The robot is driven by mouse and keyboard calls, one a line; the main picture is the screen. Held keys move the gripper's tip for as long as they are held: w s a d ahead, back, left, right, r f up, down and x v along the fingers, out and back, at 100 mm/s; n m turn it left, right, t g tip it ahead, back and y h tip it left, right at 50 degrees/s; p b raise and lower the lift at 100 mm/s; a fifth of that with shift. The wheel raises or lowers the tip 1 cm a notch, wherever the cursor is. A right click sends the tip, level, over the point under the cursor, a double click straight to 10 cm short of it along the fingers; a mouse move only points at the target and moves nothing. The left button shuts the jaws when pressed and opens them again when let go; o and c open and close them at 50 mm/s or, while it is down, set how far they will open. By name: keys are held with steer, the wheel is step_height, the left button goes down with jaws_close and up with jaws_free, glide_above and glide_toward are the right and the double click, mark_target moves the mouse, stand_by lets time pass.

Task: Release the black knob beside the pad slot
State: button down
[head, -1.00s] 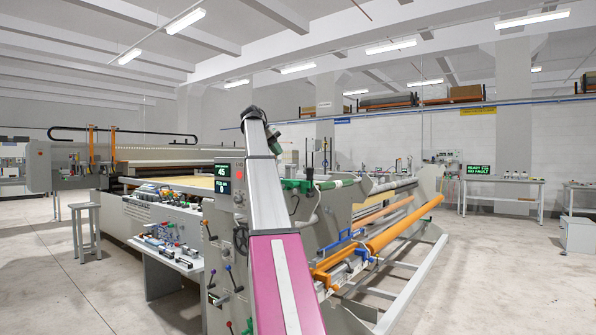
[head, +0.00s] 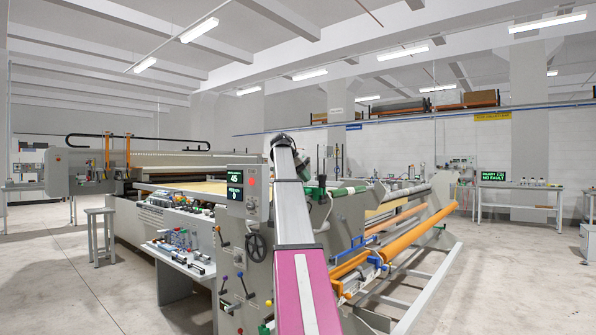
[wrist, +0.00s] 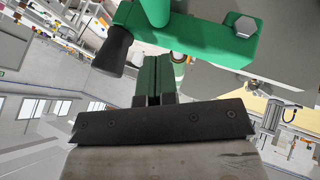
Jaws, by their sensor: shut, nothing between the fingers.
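A black knob (wrist: 113,52) with a flared end shows at the upper left of the wrist view, by a green bracket (wrist: 210,40) with a large bolt head. I cannot tell for sure that it is the knob by the pad slot; no pad slot can be made out. My gripper (wrist: 153,72) is shut and empty, its two fingers together. In the picture the fingertips lie to the right of the knob and just below the bracket, apart from the knob; depth is hard to judge. In the head view my own arm hides the gripper.
The quilting machine's end panel (head: 233,235) carries a handwheel (head: 255,246) and several coloured levers. Orange rollers (head: 400,246) and a grey frame rail (head: 432,284) extend to the right. A stool (head: 101,236) stands at left. The floor at left is open.

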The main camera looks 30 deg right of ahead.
steer(key=shift+s+d+r, duration=0.1)
steer(key=shift+s+d, duration=0.4)
steer(key=shift+s, duration=0.15)
steer(key=shift+s+d+r, duration=0.1)
steer(key=shift+s+d, duration=0.35)
steer(key=shift+s, duration=0.2)
